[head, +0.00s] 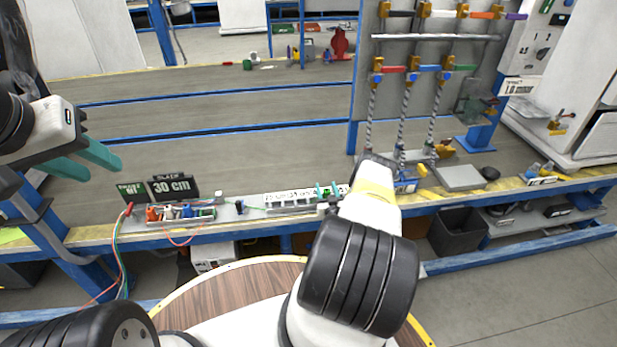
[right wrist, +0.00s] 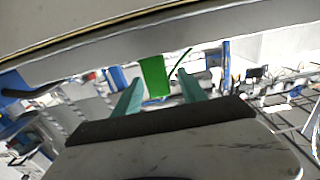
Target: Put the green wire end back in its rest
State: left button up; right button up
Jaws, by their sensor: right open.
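A green wire end (right wrist: 154,76) shows as a green block between the two teal fingers of my right gripper (right wrist: 160,92) in the right wrist view, with gaps at both sides. In the head view the green piece (head: 326,193) is small, between the right gripper's fingertips (head: 327,188), at the right end of a pale slotted rack (head: 290,203). A thin green wire (head: 254,208) runs along the bench to that rack. I cannot tell whether the green end sits in a rest. My left gripper (head: 103,171) is open and empty above the bench's left side.
A tray of coloured connectors (head: 180,213) lies on the front left of the bench, before a "30 cm" sign (head: 172,187). Loose wires (head: 122,250) hang over the front edge. A panel with hanging cables (head: 405,105) stands at right.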

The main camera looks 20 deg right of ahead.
jog(key=shift+x, duration=0.8)
jog(key=shift+c, duration=0.4)
grip_shut()
jog(key=shift+r, duration=0.1)
